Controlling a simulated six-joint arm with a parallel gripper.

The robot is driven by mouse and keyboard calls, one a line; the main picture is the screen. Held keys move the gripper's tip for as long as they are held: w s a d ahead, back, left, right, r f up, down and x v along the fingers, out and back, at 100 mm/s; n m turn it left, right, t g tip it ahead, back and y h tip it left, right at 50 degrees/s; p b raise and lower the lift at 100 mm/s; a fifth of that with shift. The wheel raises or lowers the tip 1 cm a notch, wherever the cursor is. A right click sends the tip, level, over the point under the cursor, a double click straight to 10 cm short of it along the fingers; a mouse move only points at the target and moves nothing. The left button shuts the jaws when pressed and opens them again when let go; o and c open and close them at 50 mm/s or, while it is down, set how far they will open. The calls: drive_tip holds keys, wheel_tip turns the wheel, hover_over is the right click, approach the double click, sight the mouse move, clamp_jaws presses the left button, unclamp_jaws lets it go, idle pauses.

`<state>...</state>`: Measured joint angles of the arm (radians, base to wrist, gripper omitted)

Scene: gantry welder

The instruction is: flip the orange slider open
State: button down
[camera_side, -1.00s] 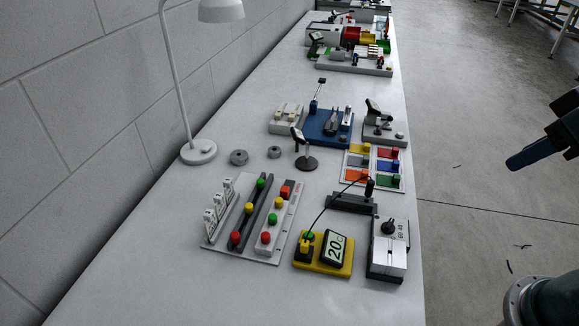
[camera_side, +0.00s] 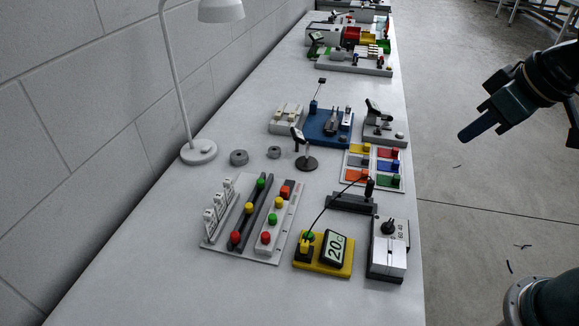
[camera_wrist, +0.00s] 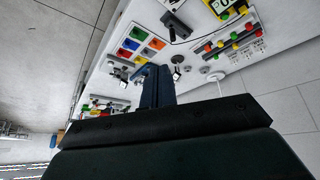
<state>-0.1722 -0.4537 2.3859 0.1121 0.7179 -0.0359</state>
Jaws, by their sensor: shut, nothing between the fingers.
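A white panel (camera_side: 345,183) with several coloured tiles stands near the table's right edge in the side view. Its orange tile (camera_side: 355,175), with a small knob at its right, is at the front left of the panel; I take it for the orange slider. It also shows in the wrist view (camera_wrist: 157,44), on the panel's right. My gripper (camera_side: 467,136) is shut and empty, up in the air to the right of the table, apart from the panel. In the wrist view its blue fingers (camera_wrist: 155,80) point toward the table. Whether the slider is open cannot be told.
A black block with a handle (camera_side: 352,202) stands just in front of the panel. A yellow meter (camera_side: 323,262) and a grey box with a dial (camera_side: 388,250) are nearer. A grey stand (camera_side: 382,128) is behind the panel. Open floor lies right of the table.

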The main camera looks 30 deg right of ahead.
drive_tip(key=w+a+f+n, duration=0.1)
drive_tip(key=w+a+f, duration=0.1)
drive_tip(key=w+a, duration=0.35)
drive_tip(key=n+t, duration=0.2)
drive_tip(key=n, duration=0.3)
approach(287, 203)
wheel_tip(287, 203, up, 5)
drive_tip(key=shift+w+a+f+h, duration=0.15)
drive_tip(key=shift+a+f+h, duration=0.25)
drive_tip(key=shift+f, duration=0.25)
drive_tip(key=shift+d+f, duration=0.1)
drive_tip(key=shift+f, duration=0.05)
drive_tip(key=shift+x, duration=4.85)
drive_tip(key=shift+w+d, duration=1.6)
drive_tip(key=shift+d, duration=0.05)
